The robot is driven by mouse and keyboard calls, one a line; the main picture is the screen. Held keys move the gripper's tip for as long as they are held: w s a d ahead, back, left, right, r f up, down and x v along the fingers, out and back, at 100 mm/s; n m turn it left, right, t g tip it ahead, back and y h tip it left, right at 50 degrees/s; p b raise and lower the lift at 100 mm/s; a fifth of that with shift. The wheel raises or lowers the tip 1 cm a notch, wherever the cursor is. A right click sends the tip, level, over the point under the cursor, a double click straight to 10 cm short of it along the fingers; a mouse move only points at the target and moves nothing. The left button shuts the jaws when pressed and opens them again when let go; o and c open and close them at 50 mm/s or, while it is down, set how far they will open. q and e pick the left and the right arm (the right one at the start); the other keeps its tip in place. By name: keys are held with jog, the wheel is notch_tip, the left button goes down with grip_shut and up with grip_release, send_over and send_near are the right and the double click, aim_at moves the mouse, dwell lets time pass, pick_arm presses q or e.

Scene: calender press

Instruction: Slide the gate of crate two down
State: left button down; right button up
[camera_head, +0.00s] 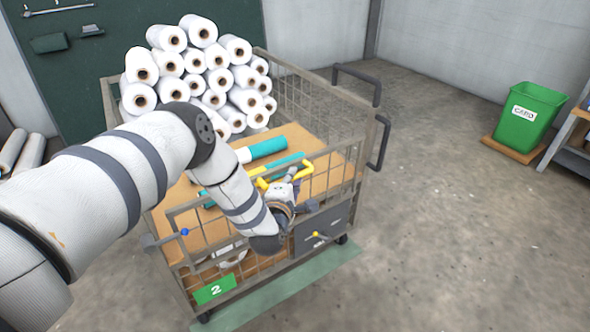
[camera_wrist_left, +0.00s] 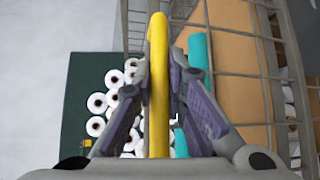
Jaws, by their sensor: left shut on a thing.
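Crate two (camera_head: 186,270) is a wire-mesh cart with a green label "2" (camera_head: 214,289) low on its near side. A mesh gate with a yellow handle (camera_head: 304,171) is at that near side; the handle stands above the mesh there. My left gripper (camera_head: 285,180) reaches over the near side and is at the handle. In the left wrist view, its fingers close on the yellow bar (camera_wrist_left: 158,80), which runs between them. My forearm hides part of the mesh, so the gate's exact edges are unclear. My right gripper is not in view.
White rolls (camera_head: 205,70) are piled at the cart's back. A teal-ended roll (camera_head: 267,147) lies on the brown board inside. A dark plate with a yellow knob (camera_head: 317,235) is on the near side. A green bin (camera_head: 528,115) stands far right; the floor between is clear.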

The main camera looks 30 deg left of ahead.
pick_arm(q)
notch_tip(320, 180, down, 16)
jog(key=b, duration=1)
jog(key=shift+r, duration=0.15)
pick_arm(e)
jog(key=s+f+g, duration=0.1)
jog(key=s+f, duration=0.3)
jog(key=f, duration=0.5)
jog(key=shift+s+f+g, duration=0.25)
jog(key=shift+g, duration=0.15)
pick_arm(q)
jog(key=c, duration=1.6)
grip_release()
jog(key=v, duration=1.2)
